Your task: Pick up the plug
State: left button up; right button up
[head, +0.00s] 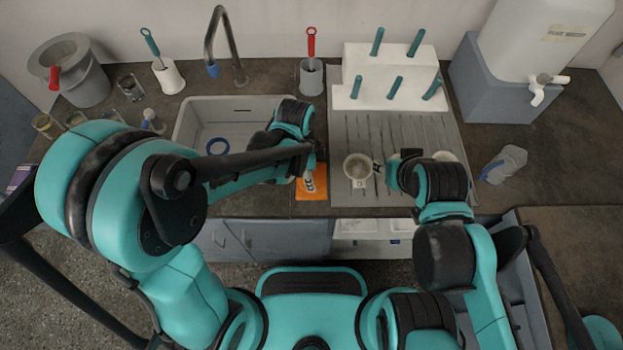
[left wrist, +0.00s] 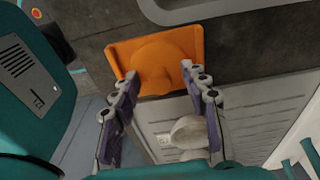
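I cannot make out the plug for certain. A blue ring (head: 217,146) lies in the left part of the sink (head: 190,122). An orange flat piece (head: 312,190) lies on the counter between the sink and the drainer. In the left wrist view the orange piece (left wrist: 155,62) has a raised rounded middle. My left gripper (left wrist: 162,82) is open, its fingers apart in front of the orange piece, with nothing seen between the tips. In the head view my left arm largely hides it. My right gripper (head: 380,169) is beside a round pale vessel (head: 357,170); its grip is unclear.
The grooved drainer (head: 400,130) is right of the sink, with a white peg rack (head: 385,75) behind it. A tap (head: 225,45) stands behind the sink. A clear jug (head: 507,163) lies on the right counter. A white tank (head: 540,40) stands at the back right.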

pick_arm(q)
grip_shut()
